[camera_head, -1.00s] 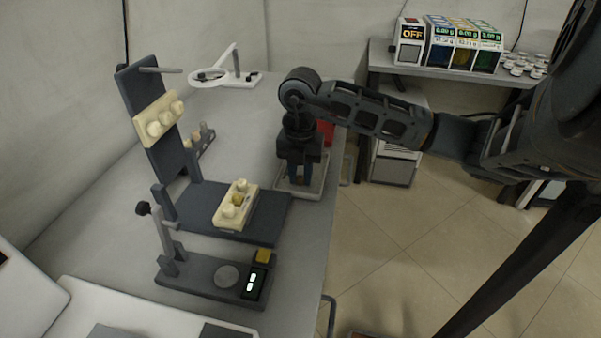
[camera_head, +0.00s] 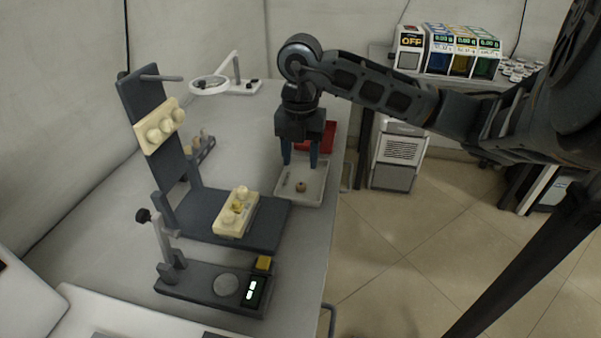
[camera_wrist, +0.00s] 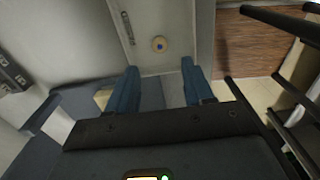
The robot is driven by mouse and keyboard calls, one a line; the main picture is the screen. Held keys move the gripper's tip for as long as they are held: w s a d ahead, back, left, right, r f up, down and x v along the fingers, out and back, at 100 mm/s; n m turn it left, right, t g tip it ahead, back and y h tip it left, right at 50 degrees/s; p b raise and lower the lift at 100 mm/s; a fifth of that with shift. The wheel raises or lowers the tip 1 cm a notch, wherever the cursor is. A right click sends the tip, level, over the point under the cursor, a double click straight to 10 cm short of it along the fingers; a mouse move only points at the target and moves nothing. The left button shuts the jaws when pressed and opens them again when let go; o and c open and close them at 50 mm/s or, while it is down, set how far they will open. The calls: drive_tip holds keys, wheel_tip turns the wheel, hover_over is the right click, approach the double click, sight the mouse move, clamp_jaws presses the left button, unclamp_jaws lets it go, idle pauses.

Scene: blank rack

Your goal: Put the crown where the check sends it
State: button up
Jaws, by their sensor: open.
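A small tan-gold round piece, which looks like the crown (camera_head: 301,186), lies in a white tray (camera_head: 318,198). In the wrist view it shows a blue centre (camera_wrist: 159,44). A thin slim item (camera_head: 286,180) lies left of it. My gripper (camera_head: 300,163) is open and empty above the tray, its blue fingers apart from the piece. A cream jaw model (camera_head: 233,220) with a golden spot on it sits on the dark holder's base (camera_head: 262,228). A dark stand (camera_head: 205,287) in front has a round pad (camera_head: 226,285) and a lit display (camera_head: 252,291), too small to read.
A red tray (camera_head: 327,135) stands behind the white one. A ring lamp or magnifier (camera_head: 208,85) and a small rack (camera_head: 203,146) are further back. A second cream model (camera_head: 160,128) is on the upright plate. A side bench holds coloured boxes with displays (camera_head: 462,63).

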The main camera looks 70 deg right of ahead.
wheel_tip(320, 180, up, 5)
idle(0.3)
idle(0.5)
